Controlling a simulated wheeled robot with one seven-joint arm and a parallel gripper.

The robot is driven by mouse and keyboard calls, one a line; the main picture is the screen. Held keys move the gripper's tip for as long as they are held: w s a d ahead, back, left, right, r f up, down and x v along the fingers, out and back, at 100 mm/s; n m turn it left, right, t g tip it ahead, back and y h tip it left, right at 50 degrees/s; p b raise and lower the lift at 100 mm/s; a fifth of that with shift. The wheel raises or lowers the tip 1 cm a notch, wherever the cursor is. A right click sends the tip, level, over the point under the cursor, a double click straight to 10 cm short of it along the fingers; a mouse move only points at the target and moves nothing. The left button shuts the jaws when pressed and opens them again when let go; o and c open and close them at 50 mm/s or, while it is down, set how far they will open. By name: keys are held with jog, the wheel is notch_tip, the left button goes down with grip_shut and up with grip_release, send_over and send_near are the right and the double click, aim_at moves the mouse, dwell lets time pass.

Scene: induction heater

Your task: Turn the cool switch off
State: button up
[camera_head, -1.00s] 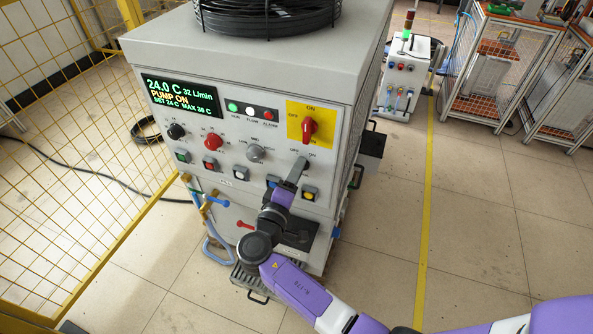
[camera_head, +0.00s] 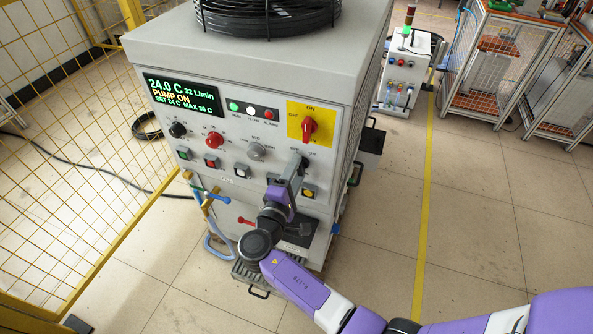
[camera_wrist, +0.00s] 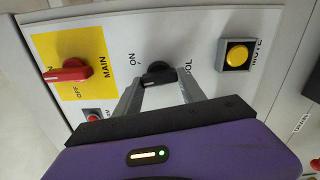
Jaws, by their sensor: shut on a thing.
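The cool switch is a black rotary knob (camera_wrist: 158,74) on the white panel, between the letters "ON" and the partly covered "COOL" label in the wrist view. In the head view the knob (camera_head: 304,162) shows at the panel's right, below the yellow plate. My gripper (camera_wrist: 158,84) has one grey finger on each side of the knob and is shut on it. In the head view my gripper (camera_head: 298,170) reaches up to the knob from below. The knob's exact pointing is hard to tell, and its OFF mark is hidden in the wrist view.
The red main switch (camera_head: 308,128) on its yellow plate is just above. A yellow button (camera_head: 308,192) is close below right, and a grey knob (camera_head: 256,151) is to the left. The display (camera_head: 182,96) reads "PUMP ON".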

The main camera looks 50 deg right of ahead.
jog(key=shift+a, duration=0.1)
jog(key=o, duration=1.4)
jog(key=shift+c, duration=0.2)
jog(key=b+v, duration=0.1)
jog(key=v, duration=0.6)
jog(key=shift+s+a, duration=0.15)
jog(key=shift+a, duration=0.2)
